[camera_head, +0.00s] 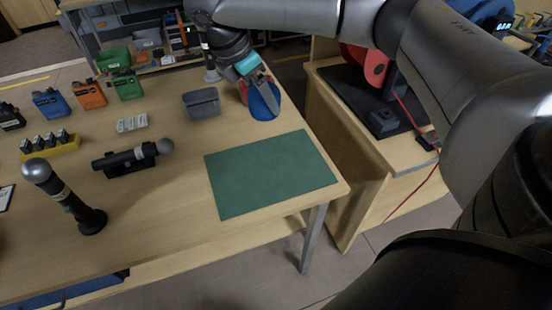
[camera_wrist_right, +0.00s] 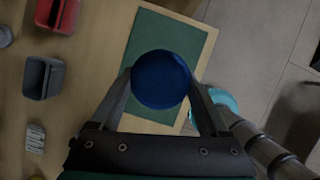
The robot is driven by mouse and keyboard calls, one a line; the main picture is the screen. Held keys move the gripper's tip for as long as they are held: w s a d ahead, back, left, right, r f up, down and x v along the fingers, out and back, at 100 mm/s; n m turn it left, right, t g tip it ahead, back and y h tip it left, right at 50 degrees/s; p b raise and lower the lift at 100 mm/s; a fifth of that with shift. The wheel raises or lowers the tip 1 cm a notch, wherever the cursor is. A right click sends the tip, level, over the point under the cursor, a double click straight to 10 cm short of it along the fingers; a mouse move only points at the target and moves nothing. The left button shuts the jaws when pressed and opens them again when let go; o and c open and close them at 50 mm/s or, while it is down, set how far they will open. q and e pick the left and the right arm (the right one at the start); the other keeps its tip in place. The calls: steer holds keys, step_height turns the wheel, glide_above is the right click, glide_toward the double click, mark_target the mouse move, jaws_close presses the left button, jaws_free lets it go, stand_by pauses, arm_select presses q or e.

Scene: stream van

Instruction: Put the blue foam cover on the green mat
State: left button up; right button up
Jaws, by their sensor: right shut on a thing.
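The blue foam cover (camera_head: 264,101) is round and held in my right gripper (camera_head: 265,88), above the table near its far right edge. In the right wrist view the cover (camera_wrist_right: 160,79) sits between the two fingers of the gripper (camera_wrist_right: 161,90), which are shut on it. The green mat (camera_head: 270,174) lies flat and bare near the table's right edge, closer to me than the cover in the head view. In the wrist view part of the mat (camera_wrist_right: 147,30) shows behind the cover. My left gripper is not in view.
A grey bin (camera_head: 201,104) and a red container (camera_head: 243,92) stand beyond the mat. A lying microphone (camera_head: 133,158) and an upright one (camera_head: 65,195) are left of it. Several coloured packs line the back left. A side desk (camera_head: 345,150) stands right.

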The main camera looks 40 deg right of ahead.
steer(key=f+b, duration=0.5)
steer(key=f, duration=1.5)
steer(key=shift+d, duration=0.2)
steer(key=o, duration=1.4)
steer(key=shift+f, duration=0.1)
steer(key=p+v, duration=0.3)
steer(key=v, duration=0.9)
